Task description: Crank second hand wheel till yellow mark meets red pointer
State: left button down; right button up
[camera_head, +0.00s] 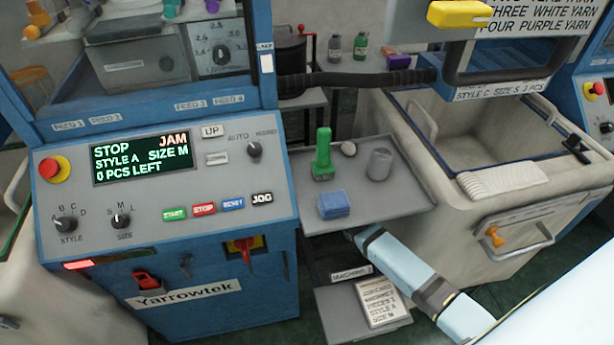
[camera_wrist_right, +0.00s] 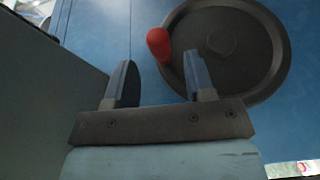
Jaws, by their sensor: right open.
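A dark round hand wheel (camera_wrist_right: 240,55) sits on a blue panel in the right wrist view. Its red knob (camera_wrist_right: 158,43) stands at the wheel's left rim. My right gripper (camera_wrist_right: 160,64) is open and empty, its two fingers pointing at the panel. The knob appears between the fingertips; I cannot tell how far in front it is. No yellow mark or red pointer can be made out on the wheel. In the head view my right arm reaches in from the lower right, and its gripper is hidden under the side table. My left gripper is not in view.
The grey side table (camera_head: 400,200) holds a green brush (camera_head: 322,155), a blue block (camera_head: 333,205) and a grey cup (camera_head: 379,164). The blue machine's display (camera_head: 143,158) reads STOP, JAM. A cream bin (camera_head: 440,150) stands at right. A grey panel (camera_wrist_right: 50,110) borders the wrist view's left.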

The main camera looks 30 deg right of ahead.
jog(key=w, duration=0.5)
jog(key=shift+w+a, duration=0.15)
jog(key=shift+a, duration=0.25)
grip_shut()
